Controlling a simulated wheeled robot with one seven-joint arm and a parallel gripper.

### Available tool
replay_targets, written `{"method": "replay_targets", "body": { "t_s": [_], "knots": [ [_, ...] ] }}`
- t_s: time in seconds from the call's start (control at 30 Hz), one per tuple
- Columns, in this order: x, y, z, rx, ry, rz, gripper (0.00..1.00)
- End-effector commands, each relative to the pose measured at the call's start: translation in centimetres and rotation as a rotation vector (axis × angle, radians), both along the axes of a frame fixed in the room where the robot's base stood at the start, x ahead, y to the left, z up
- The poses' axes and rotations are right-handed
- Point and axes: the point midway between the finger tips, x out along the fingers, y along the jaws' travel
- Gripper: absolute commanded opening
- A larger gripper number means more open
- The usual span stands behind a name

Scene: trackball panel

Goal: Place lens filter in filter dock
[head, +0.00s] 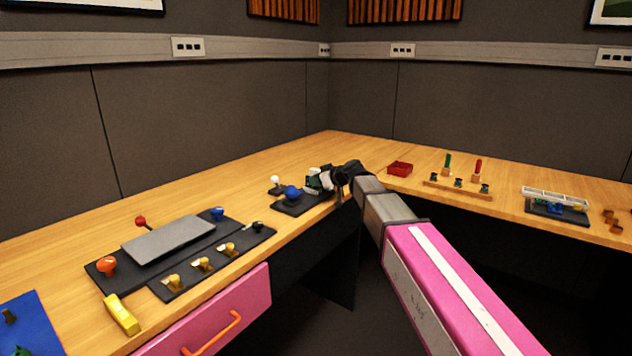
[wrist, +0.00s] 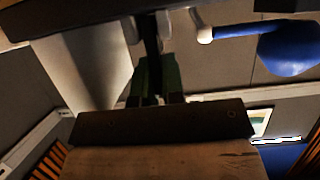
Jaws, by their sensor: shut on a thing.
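My gripper (head: 318,180) is at the trackball panel (head: 296,207) on the left desk, shut on a small, thin, dark piece that I take to be the lens filter. In the wrist view, my gripper (wrist: 153,80) has this piece between two upright green parts, close above a dark slab (wrist: 165,121). I cannot tell whether the green parts belong to the filter dock or whether the filter is seated. My gripper and arm hide much of this spot in the head view.
A blue trackball (head: 292,192) and a white-knobbed stick (head: 275,181) stand left of my gripper. Further left is a dark panel with a grey plate (head: 169,238) and several knobs. A red tray (head: 400,169) sits to the right. The desk between the panels is clear.

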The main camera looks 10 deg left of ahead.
Motion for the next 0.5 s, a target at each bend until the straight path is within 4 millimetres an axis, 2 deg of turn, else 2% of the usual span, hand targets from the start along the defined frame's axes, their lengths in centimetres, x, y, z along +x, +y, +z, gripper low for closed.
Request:
{"method": "replay_targets", "body": {
  "t_s": [0.2, 0.23, 0.3, 0.5],
  "knots": [
    [0.00, 0.00, -0.28, -0.001, 0.000, 0.000, 0.00],
    [0.00, 0.00, -0.28, 0.000, 0.000, 0.000, 0.15],
    [0.00, 0.00, -0.25, 0.000, 0.000, 0.000, 0.34],
    [0.00, 0.00, -0.23, 0.000, 0.000, 0.000, 0.34]
  ]
}}
